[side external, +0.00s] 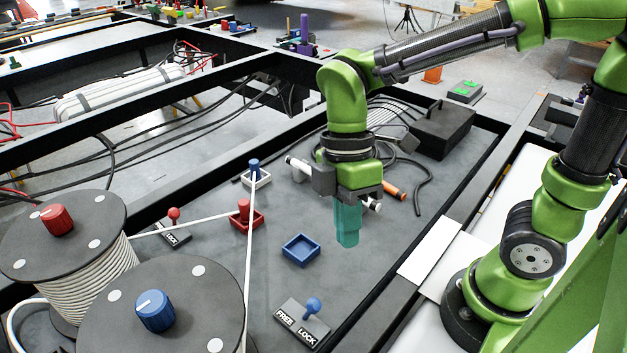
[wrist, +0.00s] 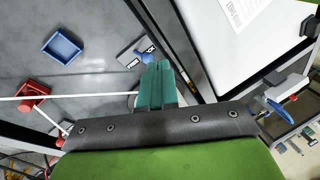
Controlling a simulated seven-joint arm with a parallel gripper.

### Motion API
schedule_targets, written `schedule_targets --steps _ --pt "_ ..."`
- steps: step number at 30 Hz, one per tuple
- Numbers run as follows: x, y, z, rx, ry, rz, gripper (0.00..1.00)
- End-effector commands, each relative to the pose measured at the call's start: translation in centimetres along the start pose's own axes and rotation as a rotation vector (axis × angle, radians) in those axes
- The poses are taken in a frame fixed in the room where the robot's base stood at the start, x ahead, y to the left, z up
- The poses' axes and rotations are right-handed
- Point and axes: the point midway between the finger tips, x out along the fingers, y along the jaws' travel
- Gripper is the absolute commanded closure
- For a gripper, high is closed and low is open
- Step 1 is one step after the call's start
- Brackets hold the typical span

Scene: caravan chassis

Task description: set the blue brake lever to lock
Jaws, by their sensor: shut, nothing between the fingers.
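The blue brake lever (side external: 313,306) has a round blue knob on a grey base plate (side external: 290,321) marked FREE on the left and LOCK on the right. The knob stands near the middle to right part of the plate; its exact setting is hard to tell. In the wrist view the lever (wrist: 142,56) is partly hidden behind my fingertips. My gripper (side external: 347,240), with teal fingers, points down above the grey deck, behind and to the right of the lever and apart from it. Its fingers (wrist: 157,68) are shut together and hold nothing.
An empty blue tray (side external: 300,250) lies left of my gripper. A red lever (side external: 174,214) stands farther left. Two cable reels with a red knob (side external: 57,219) and a blue knob (side external: 155,310) fill the lower left.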

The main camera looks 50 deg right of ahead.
Motion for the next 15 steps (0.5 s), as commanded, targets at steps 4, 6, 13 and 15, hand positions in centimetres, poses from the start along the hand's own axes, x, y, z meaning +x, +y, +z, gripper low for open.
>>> schedule_targets --steps 4,6,13,15 --pt "-1.3 -1.0 0.5 -0.001 0.001 0.002 1.0" --pt "-1.6 -1.2 0.6 0.0 0.0 0.001 1.0" --pt "-1.7 -1.4 0.7 -0.001 -0.001 0.0 1.0" --pt "-1.7 -1.3 0.7 -0.001 -0.001 0.0 1.0"
